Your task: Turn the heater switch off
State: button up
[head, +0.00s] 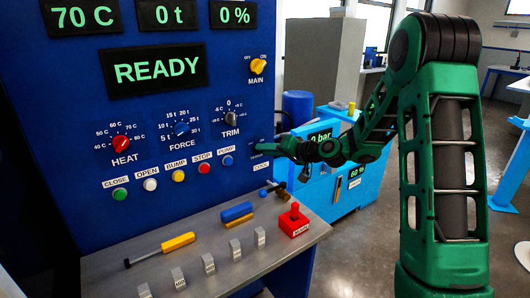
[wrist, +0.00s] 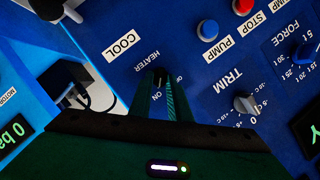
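The heater switch (wrist: 159,74) is a small dark switch on the blue panel, beside the HEATER label in the wrist view, with ON and OFF marks near it. My gripper (wrist: 160,84) points at the panel with its fingertips at the switch, one finger on each side. A narrow gap shows between the fingers, with the ON mark visible through it. I cannot tell whether the fingers press on the switch or which way it is set. In the head view my gripper (head: 264,149) is at the panel's right edge and hides the switch.
The pump button (wrist: 208,30), trim knob (wrist: 246,104) and COOL label (wrist: 122,42) are near the fingers. Below, a grey shelf (head: 210,270) carries a yellow-handled tool (head: 176,243), a red switch box (head: 293,221) and several small blocks. A light blue unit (head: 350,185) stands right.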

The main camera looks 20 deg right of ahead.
grip_shut()
jog(key=shift+s+a+f+n+t+h, duration=0.15)
jog(key=shift+a+n+t+h, duration=0.25)
jog(key=shift+n+h, duration=1.25)
jog(key=shift+s+a+n+t+h, duration=0.15)
jog(key=shift+n+t+h, duration=0.55)
jog(key=shift+n, duration=1.7)
jog(key=shift+s+a+f+n+t+h, duration=0.1)
jog(key=shift+a+n+t+h, duration=0.2)
jog(key=shift+n+h, duration=1.45)
jog(key=shift+n, duration=0.5)
jog(key=o, duration=0.5)
grip_release()
jog(key=shift+r, duration=0.1)
